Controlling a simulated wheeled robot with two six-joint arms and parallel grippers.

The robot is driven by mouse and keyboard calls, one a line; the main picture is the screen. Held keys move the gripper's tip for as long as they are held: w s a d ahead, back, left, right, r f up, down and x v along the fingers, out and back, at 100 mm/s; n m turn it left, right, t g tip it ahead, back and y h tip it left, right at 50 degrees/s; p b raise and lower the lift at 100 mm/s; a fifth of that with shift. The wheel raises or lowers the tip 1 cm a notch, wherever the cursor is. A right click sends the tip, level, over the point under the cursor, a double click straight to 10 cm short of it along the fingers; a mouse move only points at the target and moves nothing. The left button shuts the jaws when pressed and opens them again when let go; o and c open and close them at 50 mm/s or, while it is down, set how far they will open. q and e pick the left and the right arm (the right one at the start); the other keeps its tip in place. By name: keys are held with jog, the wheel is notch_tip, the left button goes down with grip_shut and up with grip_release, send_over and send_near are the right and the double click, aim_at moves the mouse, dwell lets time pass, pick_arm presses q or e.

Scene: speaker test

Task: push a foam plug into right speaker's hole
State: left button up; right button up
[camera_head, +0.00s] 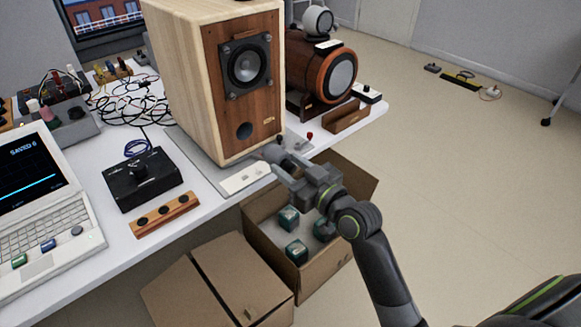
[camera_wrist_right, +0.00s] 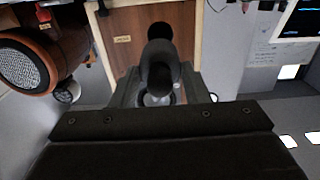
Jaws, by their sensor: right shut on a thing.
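The wooden speaker (camera_head: 222,95) stands on the table with its driver above a dark round hole (camera_head: 244,131) in the lower front. My right gripper (camera_head: 282,160) is in front of the speaker, low and to the right of the hole. It is shut on a dark grey foam plug (camera_head: 273,151), which is partly hidden by the fingers. In the right wrist view the plug (camera_wrist_right: 160,72) sits between the fingers and points toward the hole (camera_wrist_right: 160,31), overlapping its edge. The plug looks apart from the hole in the head view. My left gripper is not in view.
An open cardboard box (camera_head: 325,262) with several green items is below the gripper. A brown cylindrical device (camera_head: 308,75) stands behind the speaker. A black control box (camera_head: 142,181), wooden block (camera_head: 165,214) and laptop (camera_head: 40,205) are at left.

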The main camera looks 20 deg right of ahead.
aim_at(266, 148)
jog(key=shift+w+a, duration=0.1)
jog(key=shift+w, duration=0.2)
jog(key=shift+x, duration=1.45)
jog(key=shift+b+x, duration=0.55)
jog(key=shift+x, duration=1.4)
jog(key=shift+w+a, duration=0.2)
jog(key=shift+w, duration=0.35)
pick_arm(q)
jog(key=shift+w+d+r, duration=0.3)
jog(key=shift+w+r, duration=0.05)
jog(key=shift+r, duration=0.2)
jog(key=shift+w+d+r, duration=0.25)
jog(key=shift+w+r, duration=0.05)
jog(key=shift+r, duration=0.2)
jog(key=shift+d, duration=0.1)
pick_arm(e)
jog(key=shift+w, duration=0.1)
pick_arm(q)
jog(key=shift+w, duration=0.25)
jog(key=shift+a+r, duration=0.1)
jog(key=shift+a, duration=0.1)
pick_arm(e)
jog(key=shift+w+a, duration=0.1)
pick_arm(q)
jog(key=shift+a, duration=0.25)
